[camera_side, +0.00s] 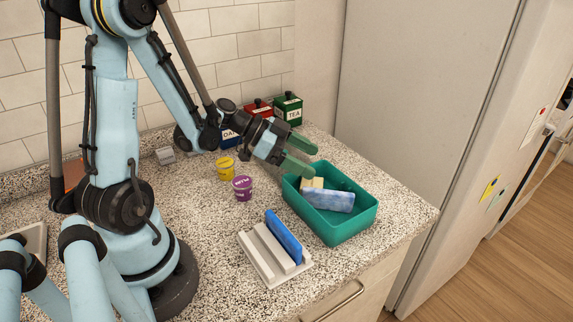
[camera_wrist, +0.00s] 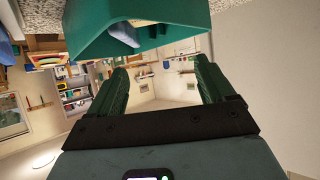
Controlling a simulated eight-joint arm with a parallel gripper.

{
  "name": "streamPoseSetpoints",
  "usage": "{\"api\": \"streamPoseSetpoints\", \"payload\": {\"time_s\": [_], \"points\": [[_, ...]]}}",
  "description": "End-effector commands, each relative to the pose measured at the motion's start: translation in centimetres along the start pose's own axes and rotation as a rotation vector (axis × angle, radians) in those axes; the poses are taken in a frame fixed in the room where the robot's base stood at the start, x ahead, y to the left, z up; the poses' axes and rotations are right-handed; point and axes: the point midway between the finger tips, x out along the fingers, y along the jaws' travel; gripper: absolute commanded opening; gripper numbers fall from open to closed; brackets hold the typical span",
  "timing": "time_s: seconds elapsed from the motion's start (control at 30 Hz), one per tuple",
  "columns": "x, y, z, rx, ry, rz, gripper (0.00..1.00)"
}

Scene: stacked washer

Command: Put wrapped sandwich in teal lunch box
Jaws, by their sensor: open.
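The teal lunch box (camera_side: 354,223) stands open on the counter near its right edge; part of it shows at the top of the wrist view (camera_wrist: 160,42). A blue-and-white wrapped block (camera_side: 328,200), which looks like the wrapped sandwich, lies inside, its near end close to the right wall. A pale yellow piece (camera_side: 313,184) shows behind it; I cannot tell whether it is separate. My gripper (camera_side: 314,160) is open and empty, above the box's back-left rim. Its two green fingers are spread apart in the wrist view (camera_wrist: 160,72), with nothing between them.
A white slotted stand (camera_side: 262,258) holds an upright blue slab (camera_side: 284,237) in front of the box. A purple tub (camera_side: 242,189) and a yellow tub (camera_side: 224,168) stand left of it. Red (camera_side: 258,109) and green TEA (camera_side: 289,108) canisters stand behind.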

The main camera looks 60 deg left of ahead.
Motion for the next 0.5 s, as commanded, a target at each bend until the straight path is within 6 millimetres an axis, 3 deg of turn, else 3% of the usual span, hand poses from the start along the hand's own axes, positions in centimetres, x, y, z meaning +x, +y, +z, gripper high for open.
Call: {"api": "streamPoseSetpoints", "payload": {"time_s": [0.1, 0.5], "points": [[-0.5, 0.1, -0.8, 0.0, 0.0, 0.0, 0.82], [-8.6, -0.1, -0.6, -0.003, 0.0, -0.005, 0.82]]}}
